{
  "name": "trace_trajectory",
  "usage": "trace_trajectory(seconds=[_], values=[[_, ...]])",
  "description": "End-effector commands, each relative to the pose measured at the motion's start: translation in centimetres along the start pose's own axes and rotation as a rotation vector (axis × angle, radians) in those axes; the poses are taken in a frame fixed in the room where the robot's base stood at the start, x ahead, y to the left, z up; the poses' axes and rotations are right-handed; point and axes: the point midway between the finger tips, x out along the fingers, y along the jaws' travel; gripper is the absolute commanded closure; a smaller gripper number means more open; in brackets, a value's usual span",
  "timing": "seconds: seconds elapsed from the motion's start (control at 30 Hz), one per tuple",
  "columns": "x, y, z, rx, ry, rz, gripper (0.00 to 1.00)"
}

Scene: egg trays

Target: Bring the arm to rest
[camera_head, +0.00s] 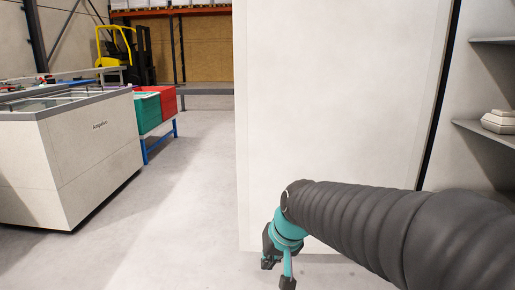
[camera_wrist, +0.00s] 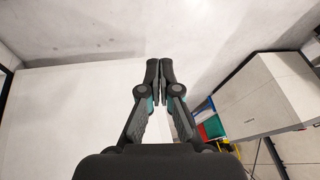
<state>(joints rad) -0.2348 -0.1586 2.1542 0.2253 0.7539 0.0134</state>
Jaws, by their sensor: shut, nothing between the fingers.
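My arm (camera_head: 370,225), in a dark ribbed sleeve, reaches in from the lower right of the head view and ends in a teal wrist (camera_head: 287,230) low in front of a large white panel (camera_head: 340,110). In the wrist view my gripper (camera_wrist: 159,72) has its two dark fingertips together, with nothing between them. It points at open space and touches nothing that I can see. In the head view the gripper's end is small and partly hidden by the wrist.
Shelves (camera_head: 490,132) at the right hold pale carton-like boxes (camera_head: 498,122). A white chest cabinet (camera_head: 85,150) stands at the left, with green (camera_head: 147,113) and red (camera_head: 168,102) bins behind it. A yellow forklift (camera_head: 118,50) is farther back. The floor (camera_head: 185,190) between cabinet and panel is clear.

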Motion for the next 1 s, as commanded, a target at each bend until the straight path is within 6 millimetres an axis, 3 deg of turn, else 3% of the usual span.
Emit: trace_trajectory(seconds=[0.03,0.2,0.4,0.53,0.7,1.0], values=[[-1.1,1.4,2.3,-0.013,-0.019,0.03,1.0],[-3.7,5.5,9.1,-0.045,-0.071,0.126,1.0],[-6.3,8.7,14.5,-0.04,-0.034,0.206,1.0],[-8.0,9.5,16.0,-0.014,0.031,0.224,1.0],[-10.1,10.1,16.0,0.012,0.11,0.238,1.0],[-10.5,10.4,16.0,0.027,0.125,0.245,1.0]])
